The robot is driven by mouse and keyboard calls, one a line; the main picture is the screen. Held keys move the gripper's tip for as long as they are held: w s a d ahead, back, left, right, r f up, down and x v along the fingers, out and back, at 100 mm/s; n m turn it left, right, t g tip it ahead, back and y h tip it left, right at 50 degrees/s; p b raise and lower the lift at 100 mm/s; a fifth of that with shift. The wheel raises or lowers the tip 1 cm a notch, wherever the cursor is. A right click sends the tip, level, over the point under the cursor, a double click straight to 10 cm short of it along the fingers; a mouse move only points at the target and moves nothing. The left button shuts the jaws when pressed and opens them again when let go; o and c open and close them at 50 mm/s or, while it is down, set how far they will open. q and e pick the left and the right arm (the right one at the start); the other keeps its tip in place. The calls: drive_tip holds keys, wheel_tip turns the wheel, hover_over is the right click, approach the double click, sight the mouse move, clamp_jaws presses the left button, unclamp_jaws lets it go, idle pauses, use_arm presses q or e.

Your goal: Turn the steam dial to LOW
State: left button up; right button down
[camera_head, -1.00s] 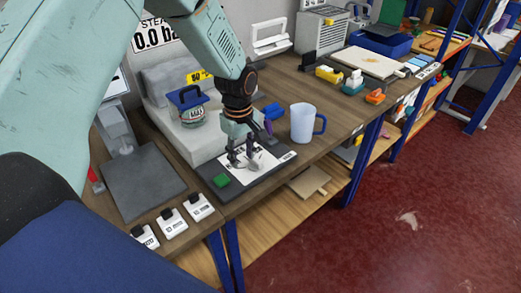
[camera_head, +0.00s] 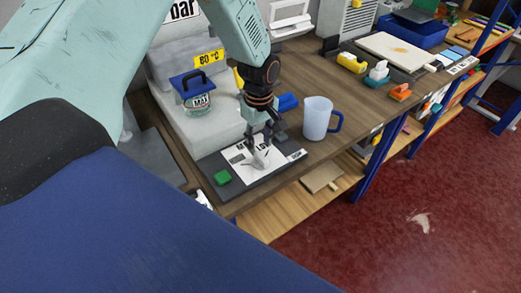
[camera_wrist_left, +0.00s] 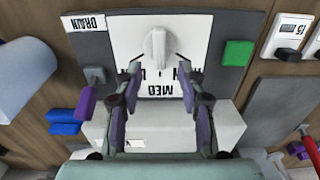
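The steam dial (camera_head: 261,157) is a pale grey lever knob on a white plate set in a dark panel at the bench's front edge. Side labels are partly hidden by my fingers. My left gripper (camera_head: 260,140) hangs just above the dial, pointing down. In the wrist view the left gripper (camera_wrist_left: 159,73) is open, with one finger on each side of the knob's line; contact is unclear. My right gripper is out of view.
A green button (camera_head: 222,177) sits on the panel's left. A blue-handled mug (camera_head: 318,118) stands to the right. A purple lever (camera_wrist_left: 85,103) and blue piece (camera_wrist_left: 65,120) lie close to the gripper.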

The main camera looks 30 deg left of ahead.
sight(260, 155)
use_arm(q)
drive_tip(key=shift+s+d+f, duration=0.2)
drive_tip(key=shift+d+f, duration=0.1)
drive_tip(key=shift+f, duration=0.3)
drive_tip(key=shift+s+d+f, duration=0.15)
drive_tip(key=shift+d+f, duration=0.1)
drive_tip(key=shift+f, duration=0.35)
drive_tip(key=f, duration=0.2)
drive_tip(key=shift+w+a+f, duration=0.3)
drive_tip(key=shift+a+f, duration=0.2)
drive_tip(key=shift+a, duration=0.05)
drive_tip(key=shift+s+d+r, duration=0.2)
drive_tip(key=shift+d+r, duration=0.1)
drive_tip(key=shift+d, duration=0.2)
drive_tip(key=shift+c, duration=1.1)
drive_tip(key=shift+w+a+f, duration=0.25)
drive_tip(key=shift+a, duration=0.1)
drive_tip(key=c, duration=0.6)
drive_tip(key=shift+d+r, duration=0.1)
clamp_jaws()
